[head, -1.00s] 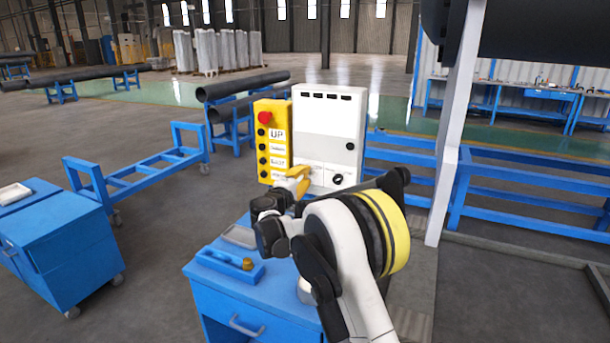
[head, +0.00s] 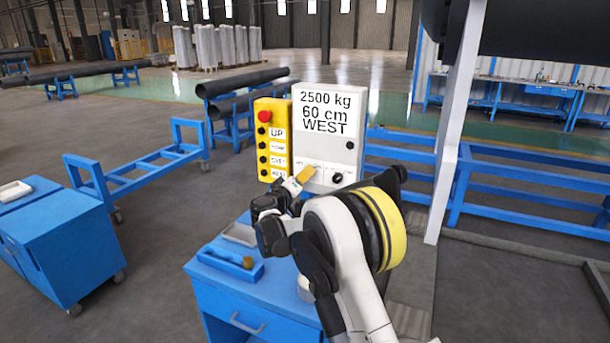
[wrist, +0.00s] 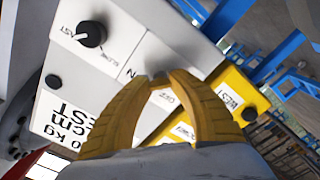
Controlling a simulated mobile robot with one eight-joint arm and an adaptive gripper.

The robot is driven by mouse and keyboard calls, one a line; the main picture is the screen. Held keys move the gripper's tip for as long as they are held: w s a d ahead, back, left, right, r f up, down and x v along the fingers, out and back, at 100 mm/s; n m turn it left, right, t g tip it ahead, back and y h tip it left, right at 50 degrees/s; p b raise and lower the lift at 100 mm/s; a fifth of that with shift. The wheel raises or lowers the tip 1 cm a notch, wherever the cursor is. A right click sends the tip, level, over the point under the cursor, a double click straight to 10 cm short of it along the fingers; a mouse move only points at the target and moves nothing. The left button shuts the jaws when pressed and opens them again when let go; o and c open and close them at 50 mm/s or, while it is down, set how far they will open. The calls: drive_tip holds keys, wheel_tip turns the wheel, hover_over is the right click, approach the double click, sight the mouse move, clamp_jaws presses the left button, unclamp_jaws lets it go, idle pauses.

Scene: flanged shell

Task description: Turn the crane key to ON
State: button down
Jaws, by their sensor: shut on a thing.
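The white crane control box (head: 325,148) stands behind the blue cabinet in the head view. Its display reads "2500 kg, 60 cm, WEST". My gripper (head: 306,174) is at the lower left of the box front. In the wrist view the yellow fingers of my gripper (wrist: 165,77) come together at the box face (wrist: 125,62), beside a label ending in "N". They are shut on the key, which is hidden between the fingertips. I cannot see the key's angle.
The yellow button panel (head: 261,148) with a red stop button adjoins the box's left side. A black FAST/SLOW knob (wrist: 90,34) sits near my fingers. The blue cabinet (head: 255,300) is below my arm. A grey post (head: 455,130) stands to the right.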

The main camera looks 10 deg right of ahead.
drive_tip(key=shift+m, duration=0.3)
drive_tip(key=c, duration=1.1)
unclamp_jaws()
drive_tip(key=v, duration=1.2)
drive_tip(key=shift+r, duration=0.1)
